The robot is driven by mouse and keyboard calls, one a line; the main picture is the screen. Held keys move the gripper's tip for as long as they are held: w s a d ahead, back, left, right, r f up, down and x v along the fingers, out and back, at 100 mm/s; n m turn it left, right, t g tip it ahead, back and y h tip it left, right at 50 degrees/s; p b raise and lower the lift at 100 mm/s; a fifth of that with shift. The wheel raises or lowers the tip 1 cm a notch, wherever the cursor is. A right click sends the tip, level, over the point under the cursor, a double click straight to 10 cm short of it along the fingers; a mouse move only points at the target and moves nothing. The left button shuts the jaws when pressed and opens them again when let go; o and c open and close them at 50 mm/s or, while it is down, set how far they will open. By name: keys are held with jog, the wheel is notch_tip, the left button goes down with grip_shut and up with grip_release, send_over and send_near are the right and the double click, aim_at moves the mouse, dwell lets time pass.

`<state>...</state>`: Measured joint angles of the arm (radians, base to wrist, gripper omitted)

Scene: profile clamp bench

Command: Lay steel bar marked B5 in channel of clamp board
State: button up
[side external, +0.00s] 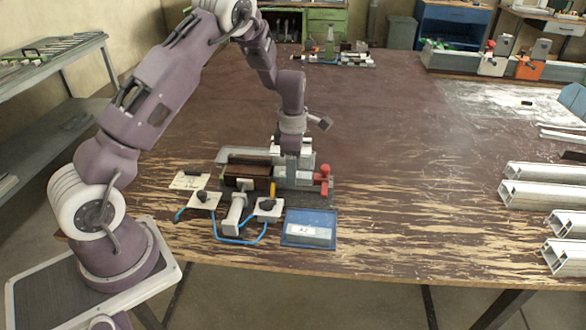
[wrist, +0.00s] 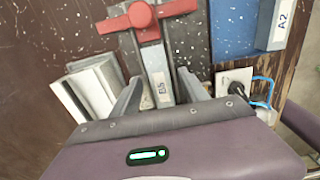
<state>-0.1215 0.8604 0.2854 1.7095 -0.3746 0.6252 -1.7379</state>
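The steel bar marked B5 (wrist: 161,88) shows in the wrist view, with its label facing the camera. It lies between my two fingers (wrist: 160,78), with a narrow gap seen at each side, so my gripper looks open around it. The bar's far end reaches toward the red clamp handle (wrist: 143,16). The speckled dark clamp board (wrist: 190,45) lies below. In the side view my gripper (side external: 291,150) is low over the clamp board (side external: 318,199), left of the red clamp (side external: 322,178). I cannot make out the bar there, and the channel is hidden.
A blue tray (side external: 290,240) with a piece labelled A2 (side external: 310,231) sits in front of the board. Aluminium profiles (side external: 548,194) lie far right. The table's middle right is clear.

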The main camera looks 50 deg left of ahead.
jog(key=shift+m, duration=0.3)
jog(key=r, duration=0.8)
jog(key=shift+s+d+r, duration=0.1)
jog(key=shift+d, duration=0.15)
jog(key=s+d+r+m+t, duration=0.1)
jog(key=s+d+r+m, duration=0.35)
jog(key=r, duration=0.25)
jog(key=s+d+r+m+t, duration=0.1)
jog(key=s+d+r+m, duration=0.3)
jog(key=r, duration=0.3)
jog(key=s+d+r+m+t, duration=0.1)
jog(key=s+d+m, duration=0.1)
jog(key=s+m, duration=0.7)
jog(key=s+d+r+m+t, duration=0.2)
jog(key=s+m, duration=0.7)
jog(key=s, duration=0.2)
jog(key=shift+d+r+t, duration=0.25)
jog(key=shift+r+t, duration=0.05)
